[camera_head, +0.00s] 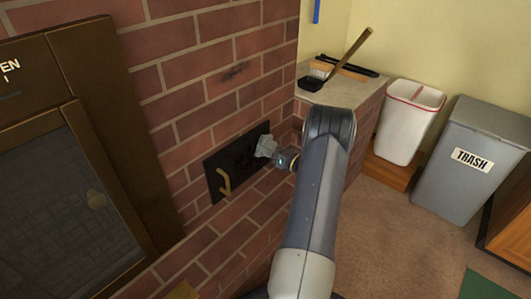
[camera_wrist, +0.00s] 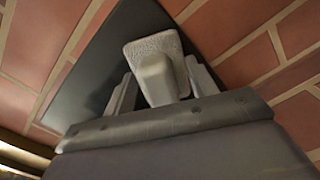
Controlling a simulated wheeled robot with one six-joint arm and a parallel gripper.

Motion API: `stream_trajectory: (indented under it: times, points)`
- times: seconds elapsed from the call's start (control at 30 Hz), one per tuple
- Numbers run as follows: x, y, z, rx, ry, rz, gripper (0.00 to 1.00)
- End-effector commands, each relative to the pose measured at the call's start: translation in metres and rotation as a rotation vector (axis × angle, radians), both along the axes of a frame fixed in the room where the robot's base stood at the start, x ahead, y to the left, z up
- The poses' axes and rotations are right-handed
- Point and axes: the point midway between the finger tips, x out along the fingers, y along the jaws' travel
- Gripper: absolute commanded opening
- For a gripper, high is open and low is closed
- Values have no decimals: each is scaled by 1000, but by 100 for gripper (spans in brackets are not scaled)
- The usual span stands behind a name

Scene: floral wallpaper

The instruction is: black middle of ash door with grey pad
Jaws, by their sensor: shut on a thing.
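The ash door (camera_head: 230,162) is a black plate set in the brick wall, with a curved brass-coloured handle (camera_head: 224,184) towards its lower left. My gripper (camera_head: 279,156) is at the right part of the door and is shut on the grey pad (camera_head: 265,147). In the wrist view, the pad (camera_wrist: 146,47) has a speckled flat face and a pale block grip between the two fingers (camera_wrist: 160,86). The pad lies against or very close to the black door (camera_wrist: 92,75); contact cannot be told. The pad and gripper hide part of the door.
A dark-framed oven (camera_head: 84,50) is at the left. At the right are a ledge (camera_head: 345,92) with a black-headed brush (camera_head: 311,83), a white bin (camera_head: 407,125) and a grey trash bin (camera_head: 470,165). The floor (camera_head: 400,230) in front is clear.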

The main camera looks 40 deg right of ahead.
Motion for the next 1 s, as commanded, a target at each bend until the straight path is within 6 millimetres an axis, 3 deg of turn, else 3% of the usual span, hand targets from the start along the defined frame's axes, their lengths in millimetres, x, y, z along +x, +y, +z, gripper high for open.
stream_trajectory:
  times: [0.17,0.53,1.0]
  points:
    - [1,-11,0,0,-1,0,36]
    - [-1,-12,0,1,0,0,36]
    - [-46,-19,0,1,0,-2,36]
